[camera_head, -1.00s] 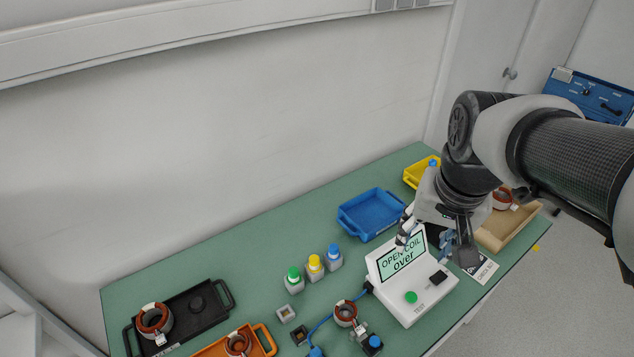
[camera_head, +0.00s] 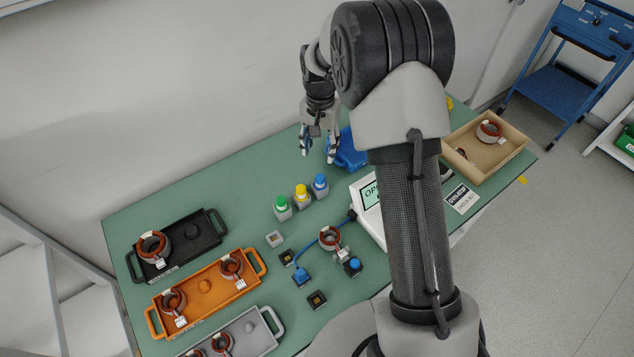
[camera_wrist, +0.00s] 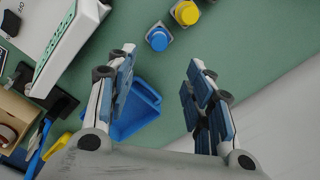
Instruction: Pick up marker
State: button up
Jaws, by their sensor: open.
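Three small markers shaped like bottles stand in a row on the green table: the green-capped marker (camera_head: 282,208), the yellow-capped marker (camera_head: 302,196) and the blue-capped marker (camera_head: 320,185). The blue-capped marker (camera_wrist: 158,40) and the yellow-capped marker (camera_wrist: 187,13) also show at the top of the wrist view. My gripper (camera_head: 318,152) is open and empty, fingers pointing down, above the table near the wall. It is apart from the markers, behind the row in the head view. Its two fingers (camera_wrist: 160,78) are wide apart in the wrist view.
A blue bin (camera_head: 350,158) is close beside my gripper, partly behind my arm. The white tester (camera_head: 368,193) is partly hidden by my arm. Black (camera_head: 212,242) and orange (camera_head: 254,285) trays hold coils at left. A wooden box (camera_head: 460,160) stands at right.

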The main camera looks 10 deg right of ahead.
aim_at(320, 177)
notch_tip(320, 177, down, 14)
jog(key=b, duration=0.3)
jog(key=shift+d+f, duration=0.1)
jog(key=shift+c, duration=0.4)
jog(key=c, duration=1.1)
